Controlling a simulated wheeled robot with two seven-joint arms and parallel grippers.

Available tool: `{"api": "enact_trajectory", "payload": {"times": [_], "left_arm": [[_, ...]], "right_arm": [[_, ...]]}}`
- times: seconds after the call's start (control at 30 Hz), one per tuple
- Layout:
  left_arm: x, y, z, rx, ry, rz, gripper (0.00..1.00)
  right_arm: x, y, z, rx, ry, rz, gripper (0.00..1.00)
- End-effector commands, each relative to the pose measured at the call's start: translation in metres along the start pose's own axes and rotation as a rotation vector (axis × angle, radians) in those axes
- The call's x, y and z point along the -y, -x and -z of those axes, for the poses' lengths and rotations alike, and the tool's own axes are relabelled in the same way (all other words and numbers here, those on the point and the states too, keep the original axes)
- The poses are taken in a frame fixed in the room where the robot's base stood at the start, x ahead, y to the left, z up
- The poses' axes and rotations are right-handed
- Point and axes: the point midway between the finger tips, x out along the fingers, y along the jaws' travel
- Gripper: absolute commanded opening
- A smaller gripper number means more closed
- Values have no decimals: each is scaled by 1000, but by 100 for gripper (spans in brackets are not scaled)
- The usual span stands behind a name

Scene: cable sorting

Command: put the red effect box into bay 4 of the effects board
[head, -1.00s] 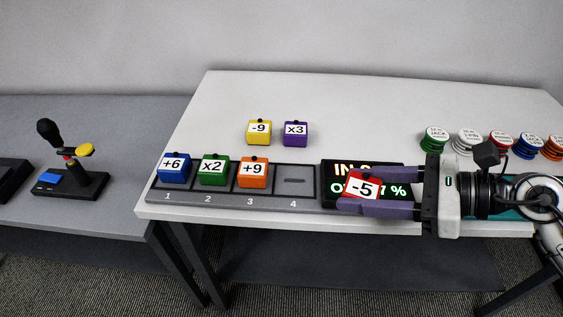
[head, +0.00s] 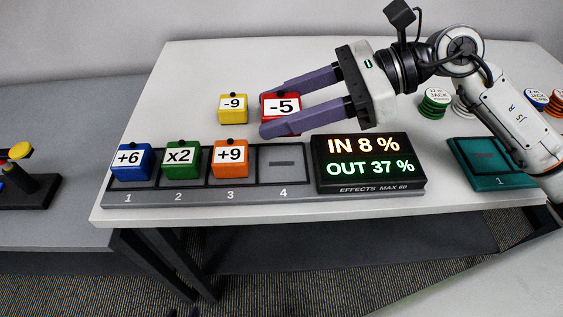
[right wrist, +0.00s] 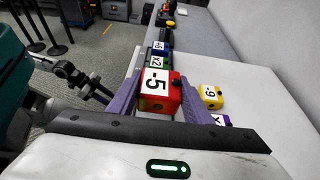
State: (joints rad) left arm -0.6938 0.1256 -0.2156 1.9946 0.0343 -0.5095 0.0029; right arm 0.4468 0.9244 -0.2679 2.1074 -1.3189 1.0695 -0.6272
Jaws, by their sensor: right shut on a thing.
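The red effect box (head: 281,105), marked -5, is held between the two purple fingers of my right gripper (head: 268,107). In the head view it appears behind bay 4 (head: 282,163), which is empty and shows a dash. The effects board (head: 208,196) has the blue +6 box (head: 131,160) in bay 1, the green x2 box (head: 182,157) in bay 2 and the orange +9 box (head: 230,158) in bay 3. The right wrist view also shows the red box (right wrist: 160,92) between the fingers.
A yellow -9 box (head: 232,108) stands behind the board. The purple box (right wrist: 221,120) shows in the right wrist view but is hidden in the head view. A lit display (head: 370,160) adjoins bay 4. A teal tray (head: 490,165) and round tokens (head: 434,103) lie right.

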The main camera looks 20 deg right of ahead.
Motion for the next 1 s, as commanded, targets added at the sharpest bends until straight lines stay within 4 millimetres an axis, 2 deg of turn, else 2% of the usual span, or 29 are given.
{"api": "enact_trajectory", "payload": {"times": [0.2, 0.47, 0.63, 1.0], "left_arm": [[1, -2, 11, -22, -4, 1, 31], [1, -3, 12, -25, -4, 1, 31], [1, -4, 9, -21, -3, 0, 31], [0, -6, -1, -9, -1, -1, 31]], "right_arm": [[-1, -16, 38, 1, -6, -3, 19], [-1, -25, 59, 2, -3, -2, 19], [-1, -34, 81, 2, -5, -2, 19], [0, -37, 88, 1, 2, 0, 19]]}}
